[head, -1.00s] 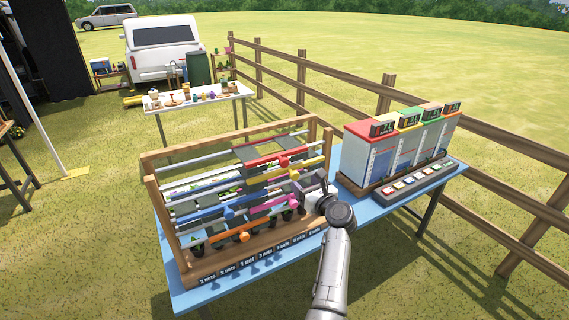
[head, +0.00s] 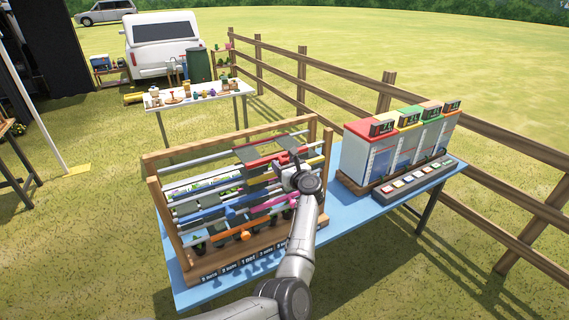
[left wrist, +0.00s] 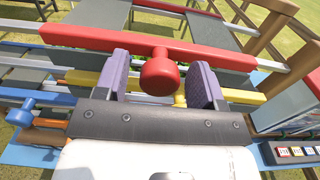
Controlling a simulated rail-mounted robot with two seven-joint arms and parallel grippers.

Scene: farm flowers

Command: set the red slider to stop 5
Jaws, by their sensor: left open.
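The red slider shows in the left wrist view as a red bar (left wrist: 105,37) with a round red knob (left wrist: 160,72) on its near side. In the head view the red slider (head: 262,162) is on an upper rail of the wooden frame, toward its right end. My left gripper (head: 287,162) is at it; the arm partly hides the knob there. In the left wrist view the left gripper (left wrist: 158,84) is open, with one purple pad on each side of the knob and gaps between pads and knob. My right gripper is not in view.
The wooden frame (head: 155,212) stands on a blue table (head: 345,215). Yellow, blue and orange sliders lie below the red one. Labels run along the frame's front edge, partly hidden by my arm. A row of boxes with displays (head: 385,150) and a button panel (head: 420,182) stand at right.

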